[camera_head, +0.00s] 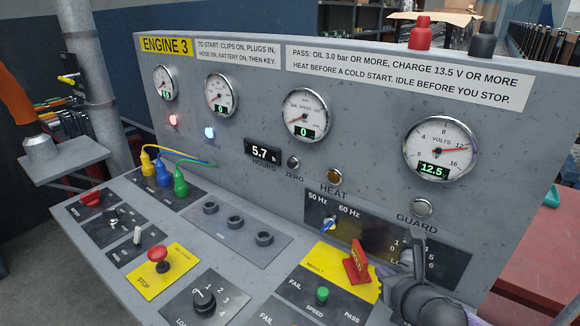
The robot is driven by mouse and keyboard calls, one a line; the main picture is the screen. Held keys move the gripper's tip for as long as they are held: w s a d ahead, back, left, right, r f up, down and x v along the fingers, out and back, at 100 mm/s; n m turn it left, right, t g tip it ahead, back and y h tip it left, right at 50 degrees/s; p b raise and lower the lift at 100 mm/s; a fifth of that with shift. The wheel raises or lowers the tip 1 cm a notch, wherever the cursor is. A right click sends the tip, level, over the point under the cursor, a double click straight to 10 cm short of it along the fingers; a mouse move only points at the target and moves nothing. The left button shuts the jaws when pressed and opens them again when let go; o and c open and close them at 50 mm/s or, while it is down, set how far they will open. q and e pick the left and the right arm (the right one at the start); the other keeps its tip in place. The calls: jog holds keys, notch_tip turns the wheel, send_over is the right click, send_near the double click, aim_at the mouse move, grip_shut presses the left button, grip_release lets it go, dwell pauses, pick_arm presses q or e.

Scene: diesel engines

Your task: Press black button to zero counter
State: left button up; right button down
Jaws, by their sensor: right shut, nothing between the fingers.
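The hour counter (263,151) on the upright grey panel reads 5.7 h, with HOURS printed below it. A small round dark button (293,163) sits just right of it, above the label ZERO. My right gripper (414,243) is at the lower right, in front of the panel's lower dark plate. It is shut and empty, well to the right of and below the button, and apart from it. It hides part of the plate's numbers. My left gripper is not in view.
A red switch cover (357,262) stands up just left of my right gripper. A red STOP button (159,256), colored plugs with cables (163,174) and a rotary knob (204,302) are on the sloping desk. An amber HEAT lamp (334,176) is right of the button. The space before the button looks clear.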

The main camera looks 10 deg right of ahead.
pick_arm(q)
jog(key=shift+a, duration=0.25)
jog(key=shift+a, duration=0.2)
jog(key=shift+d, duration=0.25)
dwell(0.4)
